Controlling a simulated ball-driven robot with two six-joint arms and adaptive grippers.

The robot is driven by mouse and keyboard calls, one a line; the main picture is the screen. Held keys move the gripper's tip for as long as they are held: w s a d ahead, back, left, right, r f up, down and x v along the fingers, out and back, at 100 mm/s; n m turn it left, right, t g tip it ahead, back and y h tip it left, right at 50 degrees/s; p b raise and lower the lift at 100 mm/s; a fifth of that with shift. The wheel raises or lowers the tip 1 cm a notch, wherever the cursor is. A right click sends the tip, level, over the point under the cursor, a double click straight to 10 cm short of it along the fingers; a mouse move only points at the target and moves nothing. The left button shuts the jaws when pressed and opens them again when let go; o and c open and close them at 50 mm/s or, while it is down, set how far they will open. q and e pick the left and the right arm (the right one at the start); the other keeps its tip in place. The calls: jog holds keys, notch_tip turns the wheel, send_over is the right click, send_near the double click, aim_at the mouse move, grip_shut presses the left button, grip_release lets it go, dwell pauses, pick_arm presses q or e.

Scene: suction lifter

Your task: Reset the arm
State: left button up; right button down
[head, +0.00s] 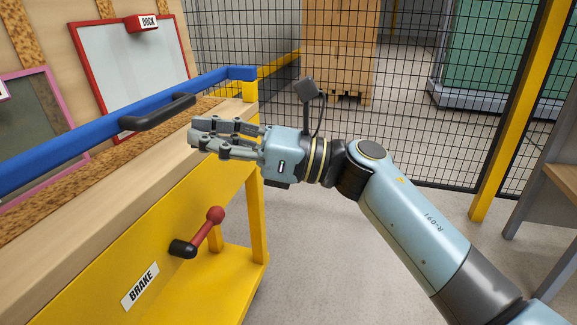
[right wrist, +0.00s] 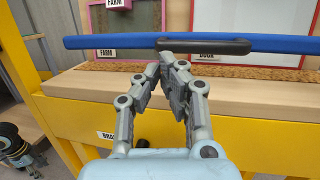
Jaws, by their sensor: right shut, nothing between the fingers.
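My right arm comes in from the lower right in the head view. Its gripper (head: 195,133) is shut and empty, held out level near the dark handle (head: 157,111) on the blue bar (head: 60,153). In the right wrist view the fingers (right wrist: 170,72) are together, with the handle (right wrist: 203,47) and blue bar (right wrist: 110,41) beyond them. I cannot tell the exact gap between fingers and handle.
A yellow frame with a wooden ledge (head: 120,160) stands at left. A mesh fence (head: 400,90) and yellow post (head: 520,110) stand behind. Grey floor (head: 330,250) is open below the arm.

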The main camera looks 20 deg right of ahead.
jog(key=s+a+v, duration=0.1)
jog(key=v, duration=0.8)
jog(key=s+d+f+m+t+h, duration=0.1)
jog(key=s+d+f+m+h, duration=0.1)
jog(key=d+f+m+h, duration=0.45)
jog(key=s+d+f+m+t+h, duration=0.2)
jog(key=f+m+h, duration=0.2)
jog(key=f+m, duration=0.7)
jog(key=s+d+f+m+t+h, duration=0.1)
jog(key=s+d+f+m+h, duration=0.1)
jog(key=d+f+m+h, duration=0.5)
jog(key=s+f+m+g+h, duration=0.1)
jog(key=s+f+m+g, duration=0.6)
jog(key=s+f+m, duration=0.5)
pick_arm(q)
jog(key=s+p, duration=1.4)
jog(key=p, duration=0.1)
jog(key=shift+s+a+f, duration=0.15)
jog(key=shift+s+a, duration=0.15)
jog(key=shift+a, duration=0.15)
pick_arm(e)
jog(key=s+f+m+g, duration=0.3)
jog(key=s+m, duration=0.2)
jog(key=s, duration=0.8)
jog(key=s+f+m+g, duration=0.3)
jog(key=s+m, duration=0.3)
jog(key=s, duration=0.8)
jog(key=shift+g, duration=0.4)
